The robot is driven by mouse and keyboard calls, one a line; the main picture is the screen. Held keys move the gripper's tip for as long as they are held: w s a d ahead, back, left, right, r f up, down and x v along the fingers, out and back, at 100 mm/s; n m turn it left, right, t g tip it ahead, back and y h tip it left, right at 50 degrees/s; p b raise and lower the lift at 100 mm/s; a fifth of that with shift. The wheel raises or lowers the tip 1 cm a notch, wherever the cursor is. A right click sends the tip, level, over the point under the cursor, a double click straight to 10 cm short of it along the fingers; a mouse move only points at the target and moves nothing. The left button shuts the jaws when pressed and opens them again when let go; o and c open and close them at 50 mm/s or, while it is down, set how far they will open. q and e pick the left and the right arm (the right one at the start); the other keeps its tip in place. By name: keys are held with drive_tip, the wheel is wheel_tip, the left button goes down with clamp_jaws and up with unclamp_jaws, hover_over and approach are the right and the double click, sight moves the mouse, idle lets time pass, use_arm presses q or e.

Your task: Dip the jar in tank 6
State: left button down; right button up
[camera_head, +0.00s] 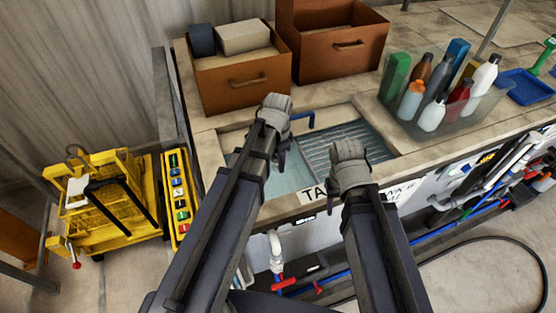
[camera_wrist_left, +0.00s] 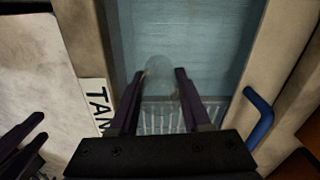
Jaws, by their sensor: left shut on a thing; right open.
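My left gripper (camera_head: 280,158) hangs over the tank basin (camera_head: 292,180), largely hidden by its own arm in the head view. In the left wrist view its two dark fingers (camera_wrist_left: 160,76) are closed on a clear, rounded jar (camera_wrist_left: 159,66), with the bluish tank basin (camera_wrist_left: 205,35) behind it. The jar is faint, and I cannot tell whether it touches the liquid. The jar is hidden in the head view. My right gripper (camera_head: 350,170) is by the tank's front rim; its open, empty fingers show in the left wrist view (camera_wrist_left: 24,136). A label starting "TA" (camera_head: 314,192) is partly covered.
A ribbed draining surface (camera_head: 345,142) lies right of the basin, with a blue bent pipe (camera_head: 300,120) at the back rim. Brown drawer boxes (camera_head: 240,85) stand behind. A clear bin of bottles (camera_head: 435,115) is at the right, a yellow cart (camera_head: 105,200) at the left.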

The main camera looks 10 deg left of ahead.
use_arm(q)
drive_tip(key=shift+f+b, duration=11.3)
drive_tip(key=shift+f, duration=0.35)
drive_tip(key=shift+r, duration=0.2)
wheel_tip(320, 180, up, 18)
drive_tip(key=p, duration=1.8)
drive_tip(key=shift+p, duration=0.3)
drive_tip(key=shift+r, duration=0.1)
